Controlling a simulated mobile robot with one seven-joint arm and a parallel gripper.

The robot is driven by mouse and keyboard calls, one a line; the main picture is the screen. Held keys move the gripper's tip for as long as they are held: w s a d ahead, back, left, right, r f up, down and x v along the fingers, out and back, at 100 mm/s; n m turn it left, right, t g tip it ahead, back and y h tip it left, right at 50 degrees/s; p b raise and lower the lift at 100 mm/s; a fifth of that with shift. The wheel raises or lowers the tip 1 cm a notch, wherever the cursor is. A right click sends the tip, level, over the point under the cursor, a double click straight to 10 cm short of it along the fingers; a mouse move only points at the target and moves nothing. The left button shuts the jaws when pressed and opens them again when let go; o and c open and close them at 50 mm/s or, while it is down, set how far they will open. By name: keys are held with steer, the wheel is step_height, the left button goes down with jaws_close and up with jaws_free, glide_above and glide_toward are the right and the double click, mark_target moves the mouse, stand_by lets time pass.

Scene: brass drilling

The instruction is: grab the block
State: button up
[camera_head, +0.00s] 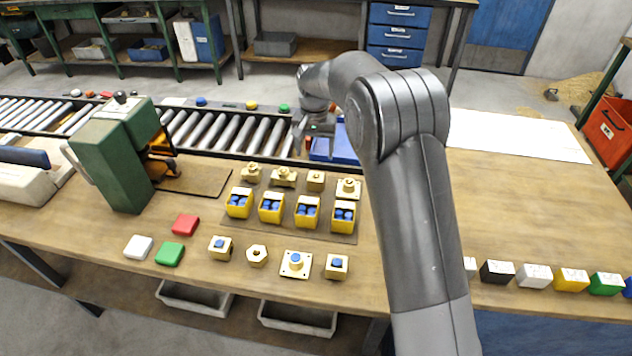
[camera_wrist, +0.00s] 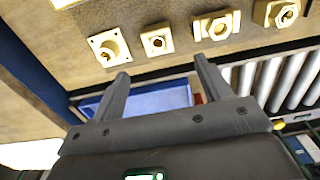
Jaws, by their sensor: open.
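Several brass blocks lie on the brown mat (camera_head: 230,218). The back row has a square-flanged one (camera_head: 348,188), a plain small one (camera_head: 316,181), a wider one (camera_head: 284,177) and another (camera_head: 250,174). Which is the task's block, I cannot tell. My gripper (camera_head: 308,138) is over the conveyor side, behind the row and apart from it. In the wrist view my gripper (camera_wrist: 160,70) is open and empty. Its fingers point towards the small block (camera_wrist: 156,41), between the flanged one (camera_wrist: 109,47) and the wide one (camera_wrist: 217,25).
Several yellow boxes with blue pieces (camera_head: 271,208) fill the mat's middle. More brass parts (camera_head: 257,255) stand in front. A blue bin (camera_head: 322,150) sits below my gripper. A green machine (camera_head: 115,155) stands left. Coloured blocks (camera_head: 535,276) line the right front edge.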

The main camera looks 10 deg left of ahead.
mark_target(316, 176)
steer(key=shift+w+a+f, duration=0.1)
steer(key=shift+a+f, duration=0.1)
steer(key=shift+f, duration=0.25)
step_height(316, 176, down, 5)
steer(key=shift+f, duration=0.1)
steer(key=shift+d+f, duration=0.2)
steer(key=shift+f, duration=1.15)
steer(key=shift+d+f, duration=0.2)
steer(key=shift+f, duration=1.1)
steer(key=shift+c, duration=0.4)
steer(key=c, duration=1.4)
steer(key=shift+c, duration=0.2)
steer(key=shift+r, duration=0.15)
